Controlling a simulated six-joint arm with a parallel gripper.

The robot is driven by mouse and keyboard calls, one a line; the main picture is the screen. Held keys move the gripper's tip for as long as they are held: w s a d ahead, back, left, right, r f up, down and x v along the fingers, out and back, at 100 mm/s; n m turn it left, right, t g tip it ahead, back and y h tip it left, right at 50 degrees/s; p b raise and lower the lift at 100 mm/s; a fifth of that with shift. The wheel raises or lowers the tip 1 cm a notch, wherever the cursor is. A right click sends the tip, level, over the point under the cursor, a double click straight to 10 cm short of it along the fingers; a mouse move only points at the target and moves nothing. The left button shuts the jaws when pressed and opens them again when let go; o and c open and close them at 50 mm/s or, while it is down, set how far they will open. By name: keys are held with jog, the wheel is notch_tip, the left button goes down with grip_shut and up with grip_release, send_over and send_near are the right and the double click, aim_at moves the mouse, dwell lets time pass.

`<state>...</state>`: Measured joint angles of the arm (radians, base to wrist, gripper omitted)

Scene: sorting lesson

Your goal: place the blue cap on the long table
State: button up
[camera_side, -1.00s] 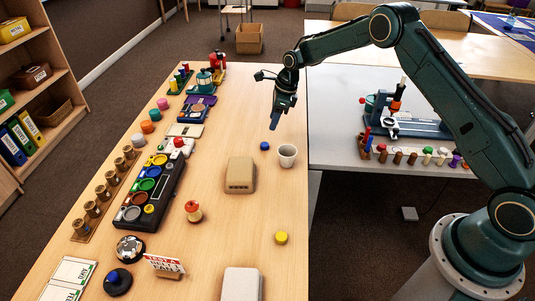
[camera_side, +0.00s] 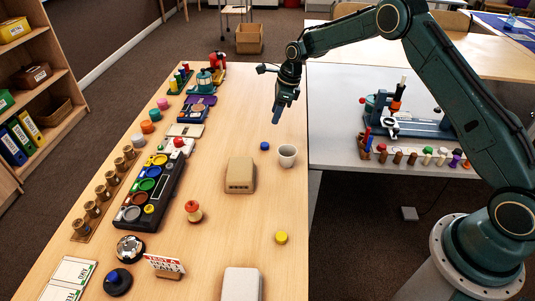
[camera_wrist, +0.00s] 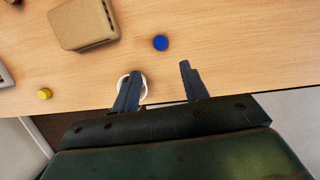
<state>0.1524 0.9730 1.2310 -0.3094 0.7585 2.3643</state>
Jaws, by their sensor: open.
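The blue cap (camera_side: 265,145) lies on the long table (camera_side: 222,215), just left of a white cup. In the wrist view the blue cap (camera_wrist: 160,43) lies beyond the fingertips, between their lines. My gripper (camera_side: 279,112) is above the table, up from the cap in the side view. In the wrist view my gripper (camera_wrist: 160,72) has its two fingers apart, with nothing between them. The left finger covers part of the white cup in that view.
The white cup (camera_side: 287,155) stands near the table's right edge, close to the cap. A tan box (camera_side: 240,175) lies to the left. A yellow cap (camera_side: 281,238) lies nearer the camera. Trays and toys line the table's left side. The wood around the cap is bare.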

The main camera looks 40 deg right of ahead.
jog(key=s+a+r+n+t+h, duration=0.1)
jog(key=s+r+n, duration=0.5)
jog(key=s+r, duration=0.45)
jog(key=s+a+r+n+t, duration=0.15)
jog(key=s+r+n, duration=0.55)
jog(key=r, duration=0.7)
jog(key=s+r+n+t+h, duration=0.1)
jog(key=s+n, duration=1.2)
jog(key=s, duration=1.3)
jog(key=shift+s+a, duration=0.35)
